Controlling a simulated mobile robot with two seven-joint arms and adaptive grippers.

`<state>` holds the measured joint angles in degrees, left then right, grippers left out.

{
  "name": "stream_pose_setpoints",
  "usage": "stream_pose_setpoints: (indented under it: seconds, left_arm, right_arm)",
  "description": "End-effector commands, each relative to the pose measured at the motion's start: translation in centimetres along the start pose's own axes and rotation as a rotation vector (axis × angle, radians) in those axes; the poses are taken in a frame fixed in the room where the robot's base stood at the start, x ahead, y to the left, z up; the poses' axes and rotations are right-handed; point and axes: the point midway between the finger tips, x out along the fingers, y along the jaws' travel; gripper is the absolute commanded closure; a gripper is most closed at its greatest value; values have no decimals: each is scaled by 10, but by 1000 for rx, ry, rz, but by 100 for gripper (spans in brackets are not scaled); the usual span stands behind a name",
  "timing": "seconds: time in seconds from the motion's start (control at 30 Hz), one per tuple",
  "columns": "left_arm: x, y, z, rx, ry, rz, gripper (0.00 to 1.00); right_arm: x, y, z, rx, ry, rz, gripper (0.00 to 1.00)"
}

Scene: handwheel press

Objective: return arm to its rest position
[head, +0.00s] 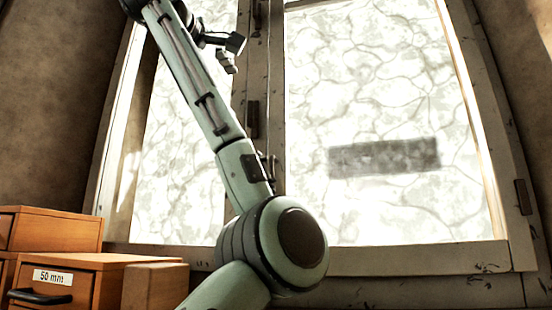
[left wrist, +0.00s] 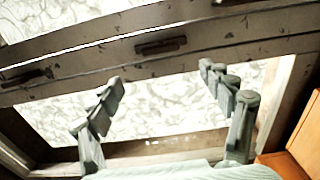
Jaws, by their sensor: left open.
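My left arm (head: 205,90) is pale green with a dark elbow joint. It rises from the bottom of the head view, through the elbow, to the top left, in front of a window. My left gripper (head: 231,53) hangs near the top of that view, with dark fingers. In the left wrist view my left gripper (left wrist: 160,76) has its two fingers spread wide, with nothing between them but window frame and glass behind. My right gripper is in neither view.
The window has a worn wooden frame (head: 400,262) and bright patterned panes (head: 390,80). A wooden drawer cabinet (head: 95,277), labelled "50 mm", and a wooden block (head: 155,286) stand at lower left. An orange-brown wooden piece (left wrist: 282,165) shows at lower right in the left wrist view.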

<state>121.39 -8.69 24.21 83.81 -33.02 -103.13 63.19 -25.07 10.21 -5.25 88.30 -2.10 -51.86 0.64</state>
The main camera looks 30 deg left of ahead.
Motion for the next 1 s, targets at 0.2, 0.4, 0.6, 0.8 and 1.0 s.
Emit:
stream_pose_setpoints:
  seconds: [0.2,0.4,0.6,0.8,1.0]
  left_arm:
    - [30,-2,0,1,0,-6,21]
    - [69,-2,-1,1,1,-6,21]
    - [101,-2,-1,1,1,-5,21]
    - [117,-2,-1,0,1,-4,21]
    - [118,-1,-1,16,1,-3,21]
  right_arm:
    - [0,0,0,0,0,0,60]
    - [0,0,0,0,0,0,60]
    - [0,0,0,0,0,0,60]
    - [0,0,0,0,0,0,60]
    - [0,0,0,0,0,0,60]
